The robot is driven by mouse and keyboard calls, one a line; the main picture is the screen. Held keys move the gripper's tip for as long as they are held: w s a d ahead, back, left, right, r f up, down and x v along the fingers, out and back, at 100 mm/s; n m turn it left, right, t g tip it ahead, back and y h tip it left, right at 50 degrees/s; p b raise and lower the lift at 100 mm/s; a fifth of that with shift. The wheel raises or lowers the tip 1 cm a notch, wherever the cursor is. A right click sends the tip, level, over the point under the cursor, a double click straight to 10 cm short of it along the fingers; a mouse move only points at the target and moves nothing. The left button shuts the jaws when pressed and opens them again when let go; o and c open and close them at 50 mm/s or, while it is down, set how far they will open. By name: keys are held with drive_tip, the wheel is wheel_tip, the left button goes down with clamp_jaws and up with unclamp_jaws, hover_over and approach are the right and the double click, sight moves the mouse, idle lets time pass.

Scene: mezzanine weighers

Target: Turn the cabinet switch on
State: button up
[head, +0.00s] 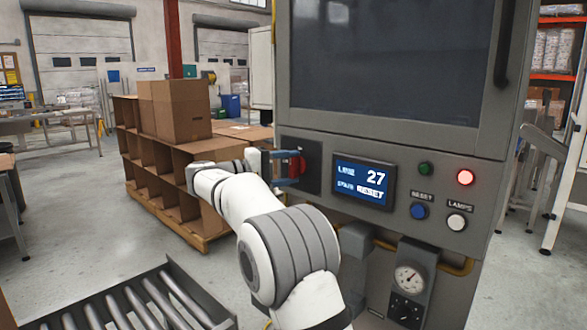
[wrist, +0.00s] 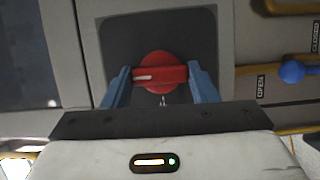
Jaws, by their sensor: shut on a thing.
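The cabinet switch is a red rotary knob (wrist: 160,66) on a dark square plate (wrist: 195,40). In the wrist view its grip bar lies level, with a white mark at its left end. My gripper (wrist: 161,76) is shut on the bar, one blue finger at each end. In the head view the red knob (head: 298,165) is on the left of the grey cabinet's front (head: 405,135), partly hidden by my gripper (head: 287,168). To its right are a lit display (head: 362,181) reading 27 and a glowing red lamp (head: 465,177).
A dark green button (head: 425,168), a blue RESET button (head: 419,211) and a white LAMPS button (head: 456,221) are on the panel. A gauge box (head: 409,283) sticks out below. A roller conveyor (head: 130,305) and cardboard shelving (head: 160,165) stand left.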

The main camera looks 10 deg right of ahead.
drive_tip(key=o, duration=0.7)
drive_tip(key=shift+a+f, duration=0.15)
drive_tip(key=shift+a, duration=0.05)
drive_tip(key=shift+o, duration=1.4)
drive_tip(key=shift+d, duration=0.1)
drive_tip(key=p+v, duration=0.1)
drive_tip(key=v, duration=0.7)
drive_tip(key=shift+d+p, duration=0.15)
drive_tip(key=shift+p, duration=0.15)
